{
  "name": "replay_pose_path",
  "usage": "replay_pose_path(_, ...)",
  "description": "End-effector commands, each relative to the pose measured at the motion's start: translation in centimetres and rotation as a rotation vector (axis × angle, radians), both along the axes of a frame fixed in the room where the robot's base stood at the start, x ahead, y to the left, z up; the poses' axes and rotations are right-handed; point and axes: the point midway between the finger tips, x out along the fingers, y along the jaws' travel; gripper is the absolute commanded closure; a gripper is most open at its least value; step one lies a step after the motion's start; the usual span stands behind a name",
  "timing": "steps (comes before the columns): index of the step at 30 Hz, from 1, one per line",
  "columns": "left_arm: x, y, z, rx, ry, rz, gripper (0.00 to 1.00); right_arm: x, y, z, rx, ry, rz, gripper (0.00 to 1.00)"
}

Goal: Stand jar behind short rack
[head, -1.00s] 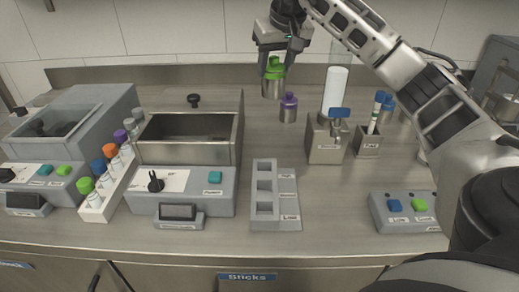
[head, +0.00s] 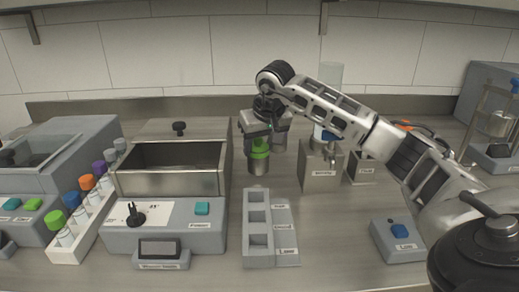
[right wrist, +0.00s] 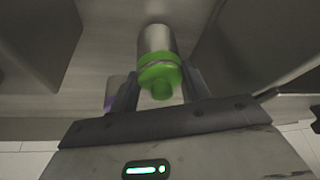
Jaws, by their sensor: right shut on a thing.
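The jar (head: 258,165), a metal cylinder with a green lid, is upright behind the grey three-slot rack (head: 284,230). My right gripper (head: 258,143) is shut on its green top from above. I cannot tell whether the jar's base touches the counter. In the right wrist view, the jar (right wrist: 155,42) shows between the fingers (right wrist: 160,88). A second jar (right wrist: 112,92) with purple on it stands beside the left finger in that view; in the head view my gripper mostly hides it. My left gripper is out of view.
A metal basin unit (head: 170,182) stands left of the jar. A white tube rack (head: 92,225) is further left. A metal holder box (head: 318,168) stands to the right. A button box (head: 398,240) is at front right. Bare counter lies around the grey rack.

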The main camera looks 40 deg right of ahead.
Motion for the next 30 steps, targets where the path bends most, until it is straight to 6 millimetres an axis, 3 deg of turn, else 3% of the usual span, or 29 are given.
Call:
replay_pose_path(2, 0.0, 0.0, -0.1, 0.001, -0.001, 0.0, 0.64, 0.0, 0.0, -0.9, -0.001, 0.0, 0.0, 0.93)
replay_pose_path(12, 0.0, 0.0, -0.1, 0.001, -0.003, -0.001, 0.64, 0.0, 0.0, -1.2, 0.0, -0.002, -0.001, 0.93)
replay_pose_path(13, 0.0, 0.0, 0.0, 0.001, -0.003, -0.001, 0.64, 0.0, 0.0, -1.3, 0.0, -0.001, -0.001, 0.5)
replay_pose_path(15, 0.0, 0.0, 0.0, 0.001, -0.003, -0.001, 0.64, 0.0, 0.0, -1.2, 0.0, -0.001, -0.001, 0.31)
replay_pose_path(25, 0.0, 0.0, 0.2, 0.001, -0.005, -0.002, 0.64, 0.0, 0.0, -0.9, 0.001, -0.001, -0.001, 0.31)
replay_pose_path(30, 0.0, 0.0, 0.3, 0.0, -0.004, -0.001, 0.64, -0.6, 0.2, 1.1, 0.001, -0.005, 0.0, 0.31)
